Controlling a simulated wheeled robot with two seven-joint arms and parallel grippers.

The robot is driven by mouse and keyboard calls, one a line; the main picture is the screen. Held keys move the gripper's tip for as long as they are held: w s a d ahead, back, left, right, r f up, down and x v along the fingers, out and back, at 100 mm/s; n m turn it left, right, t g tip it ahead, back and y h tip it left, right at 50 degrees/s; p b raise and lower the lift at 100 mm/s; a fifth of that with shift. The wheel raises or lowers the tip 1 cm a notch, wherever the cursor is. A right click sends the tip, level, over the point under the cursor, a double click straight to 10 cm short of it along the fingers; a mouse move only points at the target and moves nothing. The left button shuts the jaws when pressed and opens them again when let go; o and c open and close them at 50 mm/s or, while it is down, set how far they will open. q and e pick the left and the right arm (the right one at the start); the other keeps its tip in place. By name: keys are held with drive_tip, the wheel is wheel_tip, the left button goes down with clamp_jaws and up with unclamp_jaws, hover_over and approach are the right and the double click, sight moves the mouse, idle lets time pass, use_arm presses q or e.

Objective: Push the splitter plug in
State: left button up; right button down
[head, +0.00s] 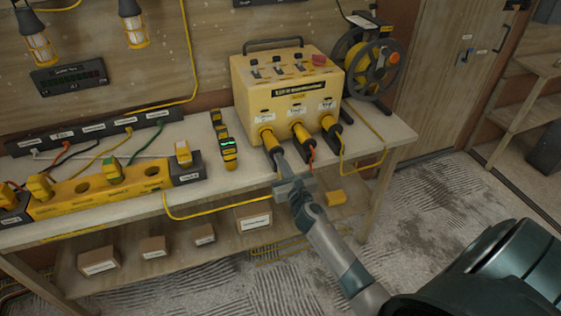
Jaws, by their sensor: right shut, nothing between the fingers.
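A yellow power box (262,88) stands on the workbench, with three sockets along its lower front. A yellow and dark plug sits at each socket: left (268,138), middle (300,132) and right (330,124). Their labels are too small to read, so I cannot tell which is the splitter plug. My right gripper (280,158) is shut and empty, its tips at the rear end of the left plug. I cannot tell whether they touch it or how deep that plug sits. The gripper hides part of the plug's back. My left gripper is not in view.
A yellow socket strip (90,190) with several plugs lies at the bench's left. Small yellow and black devices (228,150) stand left of the box. A cable reel (370,62) stands behind right. A yellow cable (215,215) hangs over the bench's front edge. Cartons (253,217) sit below.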

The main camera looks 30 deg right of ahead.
sight(273, 147)
drive_tip(key=b+x, duration=0.1)
drive_tip(key=x, duration=0.3)
drive_tip(key=shift+w, duration=0.2)
drive_tip(key=shift+r, duration=0.2)
drive_tip(key=shift+s+d, duration=0.1)
